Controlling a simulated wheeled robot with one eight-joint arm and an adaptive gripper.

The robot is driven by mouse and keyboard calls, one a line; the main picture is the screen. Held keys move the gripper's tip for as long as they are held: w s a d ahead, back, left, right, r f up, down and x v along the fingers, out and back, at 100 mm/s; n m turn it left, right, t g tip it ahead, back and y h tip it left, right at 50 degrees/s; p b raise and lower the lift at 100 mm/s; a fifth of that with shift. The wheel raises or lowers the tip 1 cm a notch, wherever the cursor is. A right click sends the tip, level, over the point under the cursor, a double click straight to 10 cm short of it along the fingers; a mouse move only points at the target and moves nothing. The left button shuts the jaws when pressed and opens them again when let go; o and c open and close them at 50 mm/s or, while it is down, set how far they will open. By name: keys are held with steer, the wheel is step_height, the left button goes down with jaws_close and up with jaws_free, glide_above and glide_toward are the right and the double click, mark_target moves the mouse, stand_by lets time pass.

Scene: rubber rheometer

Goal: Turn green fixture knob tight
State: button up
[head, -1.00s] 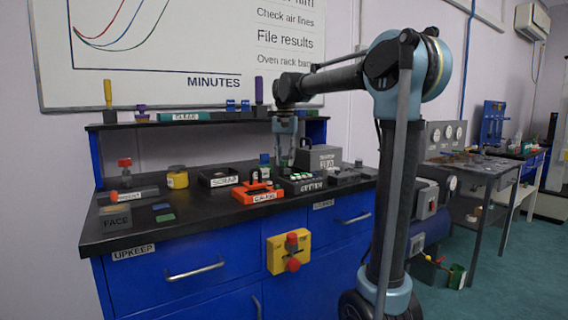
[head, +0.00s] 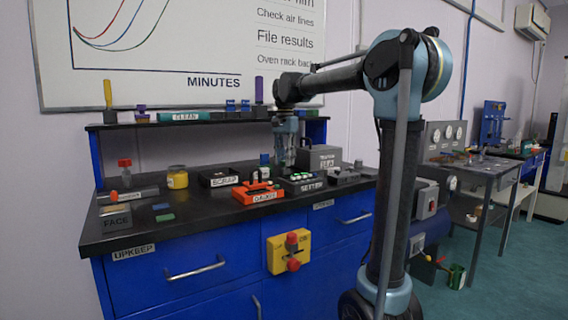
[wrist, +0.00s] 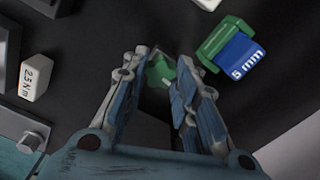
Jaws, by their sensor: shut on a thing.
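The green fixture knob (wrist: 160,70) shows in the wrist view between my fingertips. My gripper (wrist: 162,62) is shut on the knob, with one finger on each side of it. In the head view my gripper (head: 285,162) points down over the back of the dark bench, behind the orange tray. The knob cannot be made out in the head view. The base under the knob is mostly hidden by my fingers in the wrist view.
A green and blue block marked 5 mm (wrist: 239,54) lies just right of my fingers. A white block marked 2.5 N m (wrist: 36,78) is at left. The orange tray (head: 258,193) and a grey box (head: 318,158) stand near my gripper.

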steer(key=m, duration=0.4)
steer(key=shift+m, duration=0.3)
steer(key=o, duration=0.9)
